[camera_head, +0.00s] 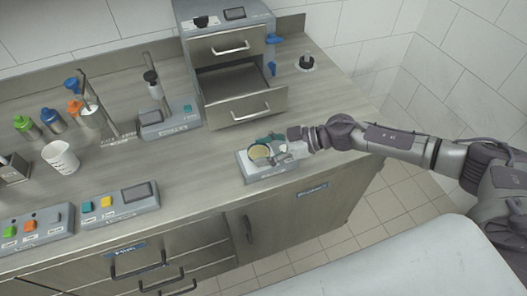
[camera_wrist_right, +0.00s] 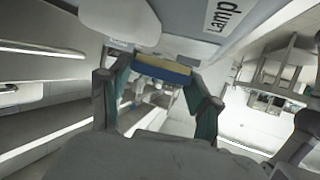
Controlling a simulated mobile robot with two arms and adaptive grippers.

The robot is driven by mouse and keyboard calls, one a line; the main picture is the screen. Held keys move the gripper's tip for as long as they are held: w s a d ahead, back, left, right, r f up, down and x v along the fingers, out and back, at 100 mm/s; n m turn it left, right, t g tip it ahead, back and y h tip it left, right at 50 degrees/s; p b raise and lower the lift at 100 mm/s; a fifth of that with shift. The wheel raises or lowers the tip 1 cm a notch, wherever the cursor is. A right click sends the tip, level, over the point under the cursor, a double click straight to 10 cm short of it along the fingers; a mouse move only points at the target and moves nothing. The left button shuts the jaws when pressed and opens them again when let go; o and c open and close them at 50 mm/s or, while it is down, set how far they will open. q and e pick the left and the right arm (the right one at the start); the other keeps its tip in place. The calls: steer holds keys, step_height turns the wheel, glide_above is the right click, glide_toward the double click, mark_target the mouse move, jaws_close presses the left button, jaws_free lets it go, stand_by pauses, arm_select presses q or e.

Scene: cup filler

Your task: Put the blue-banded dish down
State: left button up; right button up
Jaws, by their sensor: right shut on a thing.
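My right gripper (camera_head: 275,148) reaches in from the right over the front part of the counter. It is shut on the blue-banded dish (camera_head: 259,152), which shows as a small pale yellow disc at the fingertips. In the right wrist view the dish (camera_wrist_right: 162,69) is a yellow and blue strip between the teal finger pads. In the head view the dish is over a small grey box (camera_head: 255,173) at the counter's front edge. I cannot tell whether the dish touches the box. My left gripper is not in view.
A drawer cabinet (camera_head: 228,43) with an open drawer (camera_head: 246,107) stands behind the gripper. A white cup (camera_head: 61,158), several colour-capped bottles and button boxes (camera_head: 120,206) are on the left. A "Lamp" label (camera_wrist_right: 222,16) shows in the right wrist view. Counter right of the cabinet is mostly clear.

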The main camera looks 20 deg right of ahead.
steer(key=shift+f, duration=0.65)
steer(key=o, duration=1)
steer(key=shift+f, duration=0.1)
steer(key=b+v, duration=0.2)
steer(key=v, duration=0.9)
steer(key=shift+s+d+r, duration=0.15)
steer(key=shift+d+r, duration=0.2)
steer(key=shift+d, duration=0.05)
